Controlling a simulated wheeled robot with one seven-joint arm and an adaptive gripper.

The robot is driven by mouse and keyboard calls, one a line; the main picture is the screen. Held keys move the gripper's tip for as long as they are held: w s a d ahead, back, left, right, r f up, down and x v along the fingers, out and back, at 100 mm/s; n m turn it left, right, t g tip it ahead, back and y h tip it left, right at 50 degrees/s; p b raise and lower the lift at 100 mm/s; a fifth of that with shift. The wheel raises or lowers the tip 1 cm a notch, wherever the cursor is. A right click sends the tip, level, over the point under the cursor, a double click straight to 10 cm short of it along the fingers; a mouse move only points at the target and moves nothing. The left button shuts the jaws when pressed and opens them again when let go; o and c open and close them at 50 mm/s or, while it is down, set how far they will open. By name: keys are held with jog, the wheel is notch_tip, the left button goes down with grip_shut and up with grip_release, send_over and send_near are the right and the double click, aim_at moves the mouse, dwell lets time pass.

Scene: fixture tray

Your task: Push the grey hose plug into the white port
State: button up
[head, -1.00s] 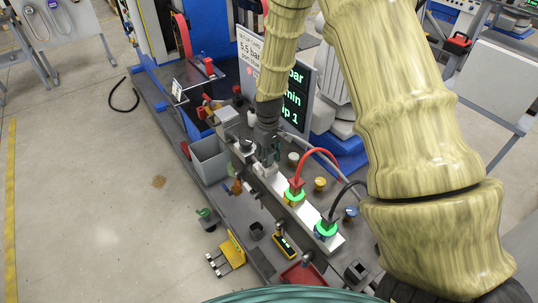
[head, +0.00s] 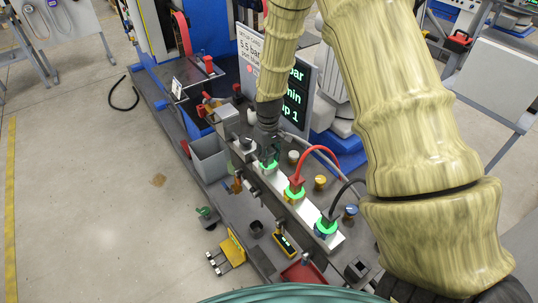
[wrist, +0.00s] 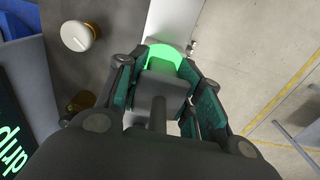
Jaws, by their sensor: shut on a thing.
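My gripper (head: 268,153) is over the far end of the white block, its fingers pointing down. In the wrist view its teal-padded fingers (wrist: 160,98) are shut on the grey hose plug (wrist: 158,88) from both sides. The plug's front end is at the white port, where a ring glows green (wrist: 168,54). The ring also shows in the head view (head: 270,168), under the fingers. The plug stands in line with the port; its seated depth is hidden by the ring and fingers.
On the same white block (head: 281,186), a red hose plug (head: 296,187) and a black hose plug (head: 327,222) sit in green-lit ports. Loose caps, such as a yellow one (head: 320,182), stand behind. A grey bin (head: 209,160) is left, a display panel (head: 298,90) behind.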

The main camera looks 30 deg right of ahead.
jog(key=o, duration=1.2)
jog(key=shift+c, duration=0.2)
notch_tip(320, 180, up, 12)
